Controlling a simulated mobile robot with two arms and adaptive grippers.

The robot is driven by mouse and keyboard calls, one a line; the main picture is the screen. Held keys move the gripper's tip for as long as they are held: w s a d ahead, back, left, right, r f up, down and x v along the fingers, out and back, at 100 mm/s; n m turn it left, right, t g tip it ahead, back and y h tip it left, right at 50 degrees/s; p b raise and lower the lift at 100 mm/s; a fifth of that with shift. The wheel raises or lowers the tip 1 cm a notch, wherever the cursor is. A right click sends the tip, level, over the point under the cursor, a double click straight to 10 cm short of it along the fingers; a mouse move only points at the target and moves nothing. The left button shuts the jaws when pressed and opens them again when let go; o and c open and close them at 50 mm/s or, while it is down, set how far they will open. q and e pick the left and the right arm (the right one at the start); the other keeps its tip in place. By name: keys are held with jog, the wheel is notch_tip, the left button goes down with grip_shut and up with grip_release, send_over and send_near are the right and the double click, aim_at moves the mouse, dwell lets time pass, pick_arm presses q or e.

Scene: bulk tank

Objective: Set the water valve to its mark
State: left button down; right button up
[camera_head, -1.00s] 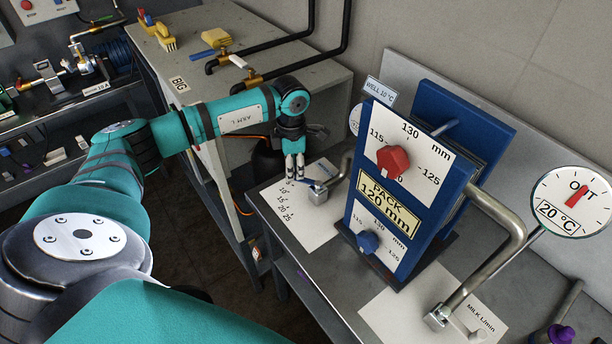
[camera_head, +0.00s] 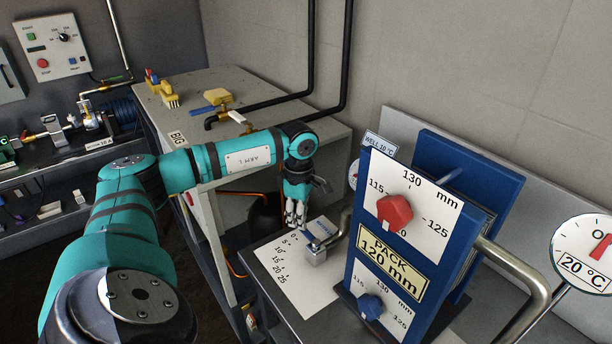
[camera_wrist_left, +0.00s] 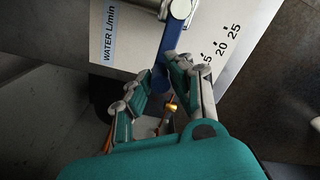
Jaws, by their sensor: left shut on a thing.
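The water valve is a small grey block (camera_head: 316,254) with a blue lever, on a white card (camera_head: 290,282) with a scale from 0 to 25. My left gripper (camera_head: 297,218) is at the lever's free end, fingers pointing down. In the left wrist view the blue lever (camera_wrist_left: 172,42) runs from its pivot down to between the fingers of my gripper (camera_wrist_left: 160,84), which is shut on its end. A "WATER L/min" label (camera_wrist_left: 108,33) is on the card. In the head view the hand hides part of the lever, and I cannot tell its exact reading. My right gripper is not in view.
A blue plate pack (camera_head: 385,245) with red and blue knobs and a "PACK 120 mm" sign stands right of the valve. A bent metal pipe (camera_head: 520,268) and a round dial (camera_head: 588,255) are further right. A grey cabinet (camera_head: 270,88) stands behind my left arm.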

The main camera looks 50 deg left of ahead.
pick_arm(q)
jog(key=shift+w+r, duration=0.1)
jog(key=c, duration=1.2)
grip_release()
notch_tip(320, 180, up, 12)
